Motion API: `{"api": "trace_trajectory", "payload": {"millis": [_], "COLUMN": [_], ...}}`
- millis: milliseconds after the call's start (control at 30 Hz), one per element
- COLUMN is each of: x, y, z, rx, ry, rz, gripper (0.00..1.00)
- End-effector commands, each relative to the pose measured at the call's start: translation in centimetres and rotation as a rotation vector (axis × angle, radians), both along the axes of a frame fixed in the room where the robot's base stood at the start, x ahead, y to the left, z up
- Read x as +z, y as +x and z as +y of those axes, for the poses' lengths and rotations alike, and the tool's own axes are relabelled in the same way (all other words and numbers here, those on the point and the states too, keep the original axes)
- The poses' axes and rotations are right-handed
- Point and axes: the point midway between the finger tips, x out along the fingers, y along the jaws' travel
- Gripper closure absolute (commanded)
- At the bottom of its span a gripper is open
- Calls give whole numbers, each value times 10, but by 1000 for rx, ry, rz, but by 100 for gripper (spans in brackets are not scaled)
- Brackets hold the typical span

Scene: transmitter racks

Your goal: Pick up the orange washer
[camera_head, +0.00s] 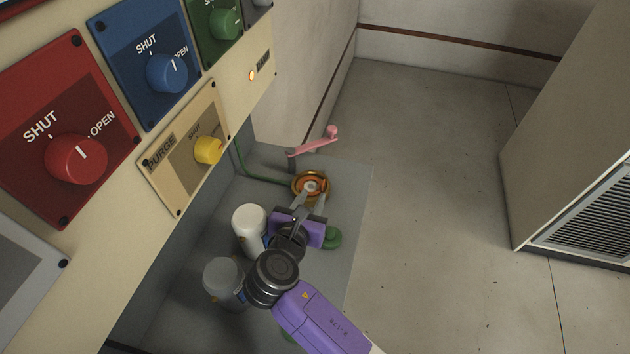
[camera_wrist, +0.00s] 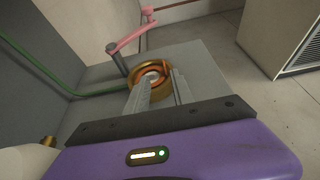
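The orange washer (camera_head: 311,181) appears as an orange ring in a round brass-coloured dish (camera_head: 324,190) on the grey ledge. A pale round centre shows inside it. In the wrist view the washer (camera_wrist: 141,72) and the dish (camera_wrist: 160,94) lie beyond my fingers, which hide part of both. My gripper (camera_head: 311,199) has its two fingers apart, with the tips over the near side of the dish. In the wrist view the gripper (camera_wrist: 162,77) shows nothing clasped between its fingers. I cannot tell whether a fingertip touches the dish or washer.
A pink lever (camera_head: 316,142) on a dark post stands just behind the dish. A green knob-like object (camera_head: 333,238) is at right. The control panel (camera_head: 257,99) overhangs at left; open floor lies right.

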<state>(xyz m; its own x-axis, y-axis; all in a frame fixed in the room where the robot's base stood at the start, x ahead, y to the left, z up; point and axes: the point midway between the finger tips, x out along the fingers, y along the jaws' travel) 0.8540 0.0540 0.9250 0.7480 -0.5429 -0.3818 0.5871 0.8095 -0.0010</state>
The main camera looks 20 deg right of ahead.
Motion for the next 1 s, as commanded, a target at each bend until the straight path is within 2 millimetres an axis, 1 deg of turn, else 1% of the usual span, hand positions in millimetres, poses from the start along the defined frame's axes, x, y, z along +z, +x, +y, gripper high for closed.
{"api": "trace_trajectory", "payload": {"millis": [100, 233, 400, 500, 600, 800, 833, 967, 1000], "x": [-4, -7, -14, -19, -22, -22, -22, -22, -22], "y": [10, 18, 34, 43, 46, 47, 47, 47, 47], "z": [-9, -18, -36, -41, -44, -44, -44, -44, -44], "rx": [-3, -3, -4, -1, -1, 0, 0, 0, 1], "ry": [0, 0, 1, 1, 2, 2, 2, 2, 2], "rz": [0, 1, 0, 0, 1, 1, 1, 1, 1], "gripper": [71, 71, 71, 71, 71, 71, 73, 98, 100]}}
